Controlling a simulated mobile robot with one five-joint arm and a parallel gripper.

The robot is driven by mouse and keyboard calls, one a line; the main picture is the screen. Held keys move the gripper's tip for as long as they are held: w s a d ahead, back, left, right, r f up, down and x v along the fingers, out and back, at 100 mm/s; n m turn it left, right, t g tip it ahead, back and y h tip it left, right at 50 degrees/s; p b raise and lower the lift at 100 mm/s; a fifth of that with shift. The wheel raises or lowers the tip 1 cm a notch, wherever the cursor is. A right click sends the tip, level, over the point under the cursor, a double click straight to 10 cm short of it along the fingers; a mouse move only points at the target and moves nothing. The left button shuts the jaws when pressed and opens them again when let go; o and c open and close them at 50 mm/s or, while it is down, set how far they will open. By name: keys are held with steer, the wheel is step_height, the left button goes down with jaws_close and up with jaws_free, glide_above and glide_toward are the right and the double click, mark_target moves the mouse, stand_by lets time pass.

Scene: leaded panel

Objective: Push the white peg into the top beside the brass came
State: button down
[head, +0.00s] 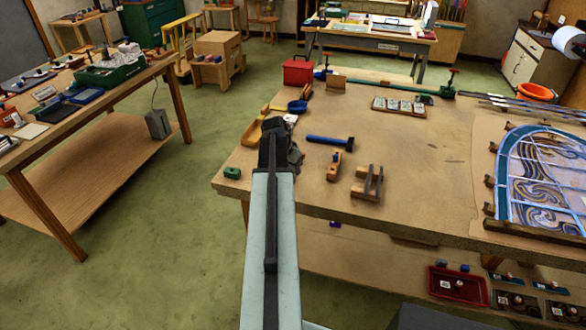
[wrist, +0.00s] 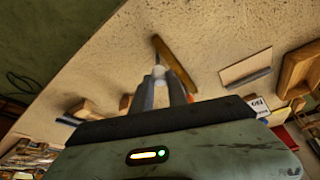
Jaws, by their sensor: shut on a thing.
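My gripper (wrist: 162,94) shows in the wrist view with its two grey fingers close together, shut on the small white peg (wrist: 158,71), whose pale tip sticks out beyond them. A flat yellow-brown bar (wrist: 174,60), which looks like the brass came, lies on the benchtop just right of the peg. I cannot tell whether the peg's tip touches the top. In the head view my dark gripper (head: 276,146) is over the left end of the bench (head: 420,165); its fingertips and the peg are hidden there by the arm.
A blue-handled hammer (head: 330,140), a wooden block (head: 334,166) and a wooden tool (head: 367,183) lie right of my gripper. A red box (head: 297,71) stands behind. The arched leaded panel (head: 540,182) lies at the right. The bench's middle has clear room.

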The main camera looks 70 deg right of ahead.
steer(key=shift+f+b, duration=0.65)
steer(key=c, duration=1.2)
jaws_free()
steer(key=shift+c, duration=0.2)
steer(key=shift+r, duration=0.1)
steer(key=s+p+v, duration=0.1)
steer(key=p+v, duration=0.6)
steer(key=shift+w+r, duration=0.3)
steer(key=shift+w, duration=0.25)
steer(key=shift+a, duration=0.1)
